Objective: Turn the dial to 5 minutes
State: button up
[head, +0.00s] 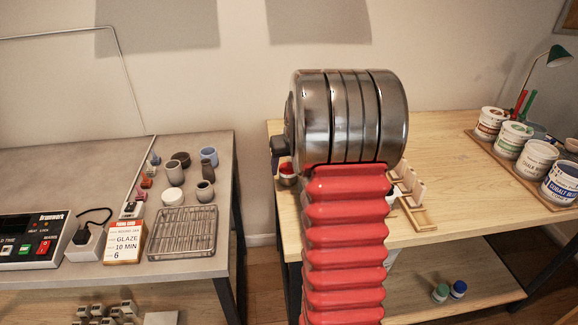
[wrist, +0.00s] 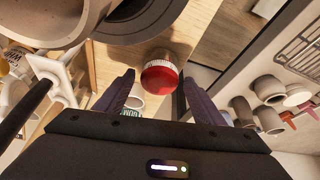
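A small round timer with a red top and a metal-coloured band (wrist: 161,75) shows in the wrist view, between and just beyond my fingertips. I take it to be the dial; its minute marks cannot be read. My gripper (wrist: 158,80) is open, its two dark fingers on either side of the red piece with nothing held. I cannot tell whether they touch it. In the head view the red piece (head: 286,169) sits at the wooden table's left edge, partly hidden by my arm. A dark part of my gripper (head: 279,146) shows just above it.
The wooden table (head: 455,150) holds glaze tubs (head: 538,158) at right and a wooden holder (head: 415,214) beside my arm. The grey table (head: 60,165) at left holds pots, a wire rack (head: 183,232), a card reading 10 MIN (head: 125,243) and a control box (head: 35,240).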

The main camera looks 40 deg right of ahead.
jog(key=c, duration=0.9)
jog(key=shift+m, duration=0.4)
jog(key=shift+w+a+m+g+h, duration=0.15)
jog(key=shift+m+g+h, duration=0.45)
jog(key=shift+m, duration=1.5)
jog(key=o, duration=1.1)
jog(key=shift+c, duration=0.2)
jog(key=shift+r, duration=0.15)
